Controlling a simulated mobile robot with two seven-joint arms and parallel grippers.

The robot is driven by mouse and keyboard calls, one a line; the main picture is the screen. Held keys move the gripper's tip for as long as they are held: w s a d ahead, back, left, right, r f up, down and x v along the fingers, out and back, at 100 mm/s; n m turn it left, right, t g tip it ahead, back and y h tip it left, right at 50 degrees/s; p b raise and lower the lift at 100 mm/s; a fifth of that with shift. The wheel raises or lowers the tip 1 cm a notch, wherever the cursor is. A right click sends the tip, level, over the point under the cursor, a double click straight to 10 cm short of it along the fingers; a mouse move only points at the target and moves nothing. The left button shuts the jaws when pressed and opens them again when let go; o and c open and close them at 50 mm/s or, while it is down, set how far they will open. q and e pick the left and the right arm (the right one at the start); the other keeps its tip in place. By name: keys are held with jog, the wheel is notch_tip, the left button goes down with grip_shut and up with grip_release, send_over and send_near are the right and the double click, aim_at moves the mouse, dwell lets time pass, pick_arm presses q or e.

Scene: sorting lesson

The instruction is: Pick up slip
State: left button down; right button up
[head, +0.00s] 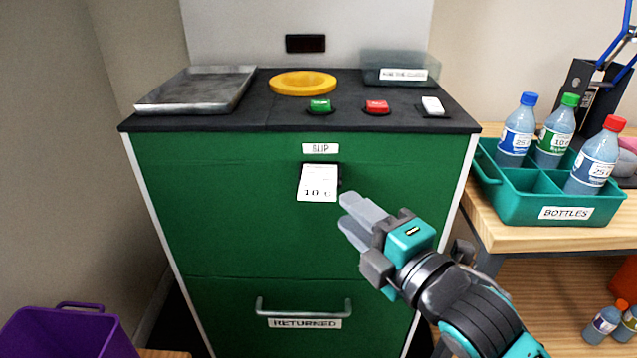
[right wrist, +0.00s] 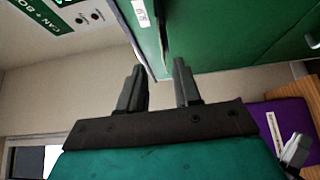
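The slip (head: 318,184) is a small white paper with dark print reading about "10 c". It hangs from a dark slot in the green front of the machine (head: 230,235), under the label "SLIP" (head: 320,148). My right gripper (head: 348,214) is just right of and below the slip in the head view, apart from it. In the right wrist view its two fingers (right wrist: 158,75) stand apart with nothing between them. The slip cannot be made out for certain in that view.
The black machine top holds a metal tray (head: 197,88), a yellow dish (head: 303,83) and several buttons. A drawer handle (head: 304,309) sticks out below. At right a teal bottle crate (head: 490,183) stands on a wooden table. A purple bin (head: 68,332) is at lower left.

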aim_at(325, 196)
jog(key=shift+a+f+b+x, duration=0.1)
jog(key=shift+b+x, duration=0.2)
jog(key=shift+x, duration=1.4)
jog(key=shift+a+f+b+x, duration=0.1)
jog(key=shift+b+x, duration=0.15)
jog(key=shift+x, duration=1.45)
jog(key=shift+s, duration=0.15)
jog(key=shift+c, duration=0.2)
grip_shut()
